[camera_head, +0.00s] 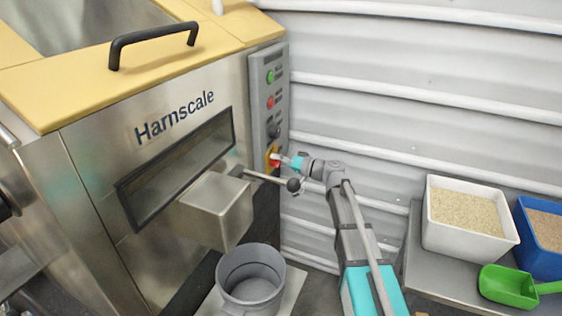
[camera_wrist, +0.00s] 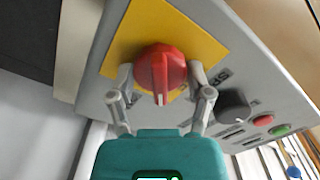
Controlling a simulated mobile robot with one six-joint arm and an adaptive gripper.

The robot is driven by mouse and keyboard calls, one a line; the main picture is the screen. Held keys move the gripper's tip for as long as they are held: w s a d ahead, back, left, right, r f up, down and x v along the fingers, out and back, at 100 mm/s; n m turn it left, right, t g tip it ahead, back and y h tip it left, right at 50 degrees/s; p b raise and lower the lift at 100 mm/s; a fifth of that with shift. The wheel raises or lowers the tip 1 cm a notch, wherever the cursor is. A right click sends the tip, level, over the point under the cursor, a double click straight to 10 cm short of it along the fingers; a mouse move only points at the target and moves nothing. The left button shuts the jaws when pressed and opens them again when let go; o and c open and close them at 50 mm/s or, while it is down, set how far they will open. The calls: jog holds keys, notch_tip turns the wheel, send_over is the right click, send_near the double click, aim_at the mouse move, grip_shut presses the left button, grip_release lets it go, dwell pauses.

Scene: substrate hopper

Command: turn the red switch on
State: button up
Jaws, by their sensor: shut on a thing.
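The red switch (camera_wrist: 160,72) is a round rotary knob with a raised grip bar, on a yellow plate (camera_wrist: 188,28) of the grey control panel. In the wrist view its bar and pale mark point toward my gripper's palm. My gripper (camera_wrist: 157,78) has one finger on each side of the knob and is shut on it. In the head view the red switch (camera_head: 275,163) is mostly hidden behind my gripper (camera_head: 281,159) at the bottom of the panel (camera_head: 268,88).
A black knob (camera_wrist: 234,104), a red button (camera_wrist: 263,120) and a green button (camera_wrist: 280,131) share the panel. A lever with a black ball (camera_head: 293,184) sticks out just below my gripper. A grey bucket (camera_head: 250,284) stands below. A white bin (camera_head: 466,218) is on the right bench.

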jog(key=m, duration=0.3)
jog(key=shift+s+a+m, duration=0.15)
jog(key=shift+m, duration=0.15)
jog(key=shift+f+m, duration=0.1)
jog(key=shift+m, duration=1.8)
jog(key=o, duration=1.1)
jog(key=shift+d, duration=0.25)
